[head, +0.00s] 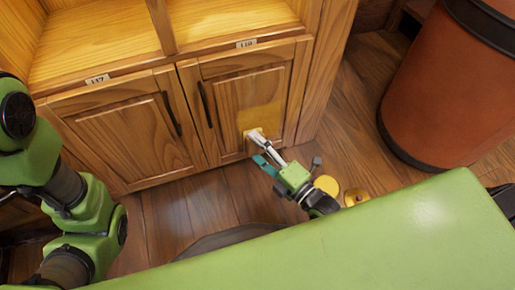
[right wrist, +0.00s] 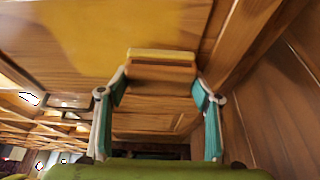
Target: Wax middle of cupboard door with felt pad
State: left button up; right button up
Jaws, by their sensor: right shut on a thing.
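The cupboard door (head: 235,98) labelled 118 is the right one of two closed wooden doors. A yellow wax patch (head: 262,114) covers the middle and right part of its panel. It also shows as a broad yellow area in the right wrist view (right wrist: 130,25). My right gripper (head: 258,146) is at the lower part of this door, below the patch. In the right wrist view its teal fingers are shut on the felt pad (right wrist: 160,72), a wooden block with a yellow far edge. The pad is close to the door; I cannot tell whether it touches. My left gripper is out of view.
A round yellow disc (head: 327,185) and a brass-coloured tin (head: 355,196) are on the wooden floor right of my right gripper. A large brown barrel (head: 440,85) stands at the right. Door 117 (head: 125,130) is to the left, with open shelves (head: 95,45) above.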

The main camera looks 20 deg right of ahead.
jog(key=shift+d+p, duration=0.45)
jog(key=shift+d, duration=1.55)
jog(key=shift+r+p, duration=0.1)
jog(key=shift+p, duration=0.25)
jog(key=shift+w+a+p, duration=0.1)
jog(key=shift+a+p, duration=0.55)
jog(key=shift+a, duration=1.35)
